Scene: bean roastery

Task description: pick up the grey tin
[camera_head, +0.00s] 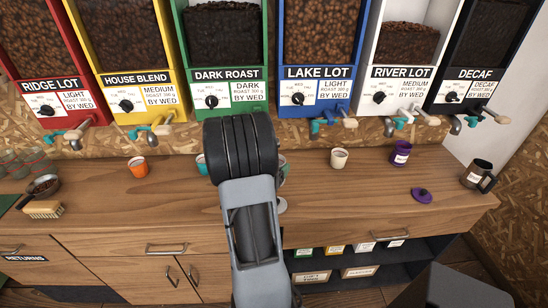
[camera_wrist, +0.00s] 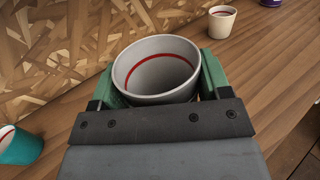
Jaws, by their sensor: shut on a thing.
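The grey tin (camera_wrist: 160,97) is a round, open-topped cup with a red line around its inside wall, seen from above in the wrist view. My gripper (camera_wrist: 162,78) has one green finger on each side of it and is shut on it. The tin's inside looks empty. Its base is hidden by my gripper, so I cannot tell whether it still touches the counter. In the head view my own arm covers nearly all of the tin.
A teal cup (camera_wrist: 18,147) stands to the left and a cream cup (camera_wrist: 222,22) to the right. The wooden counter (camera_head: 330,205) also holds an orange cup (camera_head: 138,168), purple tin (camera_head: 400,152), purple lid (camera_head: 421,196), dark mug (camera_head: 477,175) and brush (camera_head: 43,209). Bean dispensers line the wall.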

